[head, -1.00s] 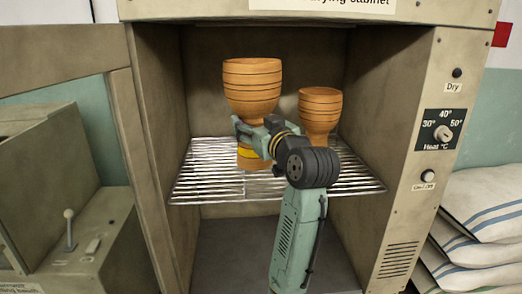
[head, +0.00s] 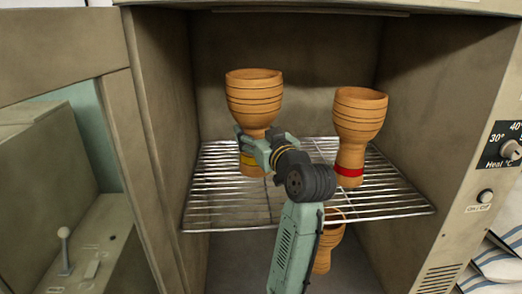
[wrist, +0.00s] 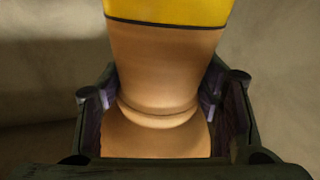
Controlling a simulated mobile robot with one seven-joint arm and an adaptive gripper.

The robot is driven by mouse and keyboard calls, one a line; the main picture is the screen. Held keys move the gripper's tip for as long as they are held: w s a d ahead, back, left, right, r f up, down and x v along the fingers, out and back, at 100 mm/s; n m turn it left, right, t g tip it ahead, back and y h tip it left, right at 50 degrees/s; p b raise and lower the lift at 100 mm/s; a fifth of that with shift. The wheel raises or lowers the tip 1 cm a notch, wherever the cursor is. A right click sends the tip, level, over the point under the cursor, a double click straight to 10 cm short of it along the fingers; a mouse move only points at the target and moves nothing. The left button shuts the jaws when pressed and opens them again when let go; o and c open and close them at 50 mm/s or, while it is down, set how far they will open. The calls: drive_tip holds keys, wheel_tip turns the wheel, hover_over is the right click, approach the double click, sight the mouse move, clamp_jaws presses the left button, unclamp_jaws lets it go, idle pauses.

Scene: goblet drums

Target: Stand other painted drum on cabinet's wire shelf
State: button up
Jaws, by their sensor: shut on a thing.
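My gripper (head: 258,148) is shut on the waist of a tan goblet drum with a yellow band (head: 254,92), inside the cabinet. This drum is upright, bowl up, over the left part of the wire shelf (head: 215,205); I cannot tell if its foot touches the wires. In the wrist view the yellow-banded drum (wrist: 165,75) sits between both jaws, its yellow band at the top. A second drum, with a red band (head: 358,115), stands upright on the shelf's right side, apart from the first. My gripper and arm hide part of the yellow-banded drum's lower body.
A third tan drum (head: 328,240) is below the shelf, partly hidden by my arm and the wires. The cabinet walls (head: 160,130) close in on both sides. Bare shelf lies between the two upper drums and at the front left.

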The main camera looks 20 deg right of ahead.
drive_tip(key=shift+f, duration=2.2)
drive_tip(key=shift+f, duration=0.1)
drive_tip(key=shift+f, duration=0.15)
drive_tip(key=o, duration=1.8)
drive_tip(key=shift+s+r, duration=0.1)
drive_tip(key=shift+r, duration=0.1)
drive_tip(key=s+b, duration=0.2)
drive_tip(key=s, duration=0.9)
drive_tip(key=shift+s+d, duration=0.35)
drive_tip(key=shift+s, duration=0.05)
